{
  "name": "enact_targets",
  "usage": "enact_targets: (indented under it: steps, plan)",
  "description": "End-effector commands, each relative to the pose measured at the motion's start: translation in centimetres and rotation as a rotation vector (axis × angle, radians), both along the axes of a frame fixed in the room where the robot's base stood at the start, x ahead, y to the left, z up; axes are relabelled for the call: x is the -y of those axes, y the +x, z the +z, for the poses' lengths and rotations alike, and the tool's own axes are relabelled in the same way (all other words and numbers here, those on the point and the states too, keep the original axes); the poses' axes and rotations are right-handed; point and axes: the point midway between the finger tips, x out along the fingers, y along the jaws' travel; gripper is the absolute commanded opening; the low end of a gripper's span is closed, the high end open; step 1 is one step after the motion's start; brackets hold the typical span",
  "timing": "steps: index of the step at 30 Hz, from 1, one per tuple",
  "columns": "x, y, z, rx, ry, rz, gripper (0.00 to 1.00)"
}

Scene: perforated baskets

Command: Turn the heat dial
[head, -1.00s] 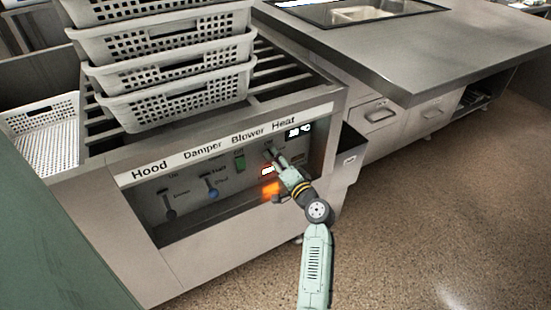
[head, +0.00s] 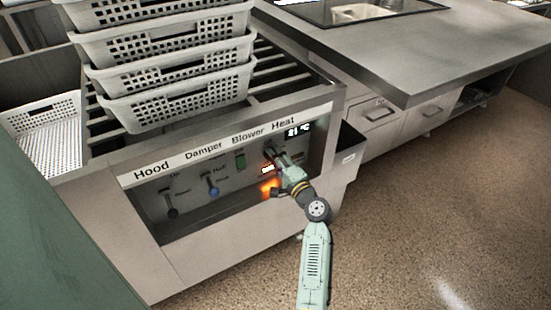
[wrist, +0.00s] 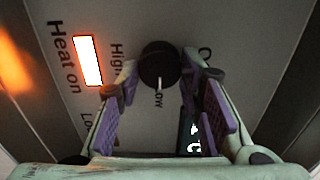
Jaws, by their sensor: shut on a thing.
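The heat dial (wrist: 160,65) is a round black knob with a white mark in the wrist view. The mark points down in the picture, toward the word "Low". My gripper (wrist: 160,74) is shut on the dial, one finger on each side of it. In the head view my gripper (head: 272,157) reaches the panel under the "Heat" label and hides most of the dial. A "Heat on" lamp (wrist: 88,60) glows white-orange beside the dial. The temperature display (head: 298,130) appears to read 21 °C.
The blower switch (head: 240,161) is green, left of my gripper. The damper lever (head: 211,185) and hood lever (head: 170,204) are farther left. Stacked white baskets (head: 175,108) stand on the rack above. Open floor (head: 420,220) lies to the right.

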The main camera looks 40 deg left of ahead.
Motion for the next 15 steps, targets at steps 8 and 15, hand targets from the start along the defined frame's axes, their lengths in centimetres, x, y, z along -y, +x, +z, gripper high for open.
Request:
enact_targets:
  steps: [8,15]
  plan:
    - [0.01,-0.02,-0.07,0.000,-0.001,0.000,0.35]
    - [0.01,0.00,-0.04,0.000,0.000,0.000,0.51]
